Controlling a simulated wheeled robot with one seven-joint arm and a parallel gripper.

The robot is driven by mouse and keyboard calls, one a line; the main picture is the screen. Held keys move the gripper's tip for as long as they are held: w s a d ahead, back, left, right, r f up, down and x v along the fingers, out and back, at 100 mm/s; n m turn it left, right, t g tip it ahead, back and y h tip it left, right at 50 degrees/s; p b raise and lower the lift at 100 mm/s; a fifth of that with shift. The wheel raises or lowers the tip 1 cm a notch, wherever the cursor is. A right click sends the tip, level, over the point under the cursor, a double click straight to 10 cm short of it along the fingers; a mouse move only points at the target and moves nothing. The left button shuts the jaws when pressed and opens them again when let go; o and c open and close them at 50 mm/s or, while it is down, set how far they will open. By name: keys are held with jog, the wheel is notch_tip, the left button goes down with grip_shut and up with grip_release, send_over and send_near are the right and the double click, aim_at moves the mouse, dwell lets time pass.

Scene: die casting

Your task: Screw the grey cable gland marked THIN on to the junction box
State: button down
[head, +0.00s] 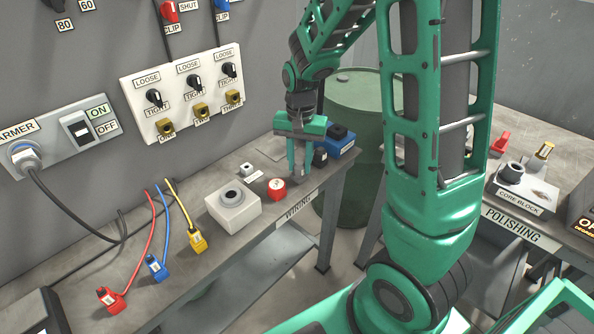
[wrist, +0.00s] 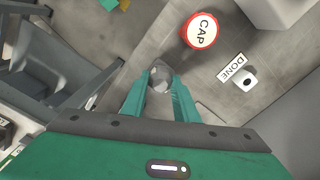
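My gripper (head: 300,170) points down over the far right end of the wiring bench. In the wrist view, its fingers (wrist: 160,85) are closed around a small round grey piece (wrist: 160,77), which looks like the grey cable gland; no THIN marking is readable on it. The junction box appears to be the pale grey box (head: 233,212) with a dark round ring on top, on the bench to the left of my gripper. Part of a pale box (wrist: 285,10) also shows at the wrist view's top right.
A red cap (head: 277,189) lies between the box and my gripper. A small white block (head: 247,169) stands beside the DONE label (wrist: 231,67). A blue box (head: 341,147) and a dark piece (head: 320,158) stand close behind my gripper. Red, blue and yellow cable plugs lie farther left.

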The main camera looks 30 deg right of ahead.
aim_at(300, 163)
jog(key=shift+r, duration=0.75)
dwell(0.6)
jog(key=shift+r, duration=0.95)
jog(key=shift+r, duration=0.1)
jog(key=shift+r, duration=0.4)
jog(key=r, duration=0.4)
jog(key=shift+a+r, duration=0.15)
jog(key=shift+a, duration=0.15)
jog(key=s+a+r, duration=0.1)
jog(key=a+r, duration=0.1)
jog(key=a, duration=0.8)
jog(key=s+a+r, duration=0.2)
jog(key=a+r, duration=0.1)
jog(key=a, duration=0.7)
jog(key=shift+s+a+r, duration=0.15)
jog(key=shift+s+r, duration=0.1)
jog(key=shift+s, duration=0.05)
jog(key=shift+f, duration=0.1)
jog(key=shift+f, duration=2.8)
jog(key=shift+f, duration=1.2)
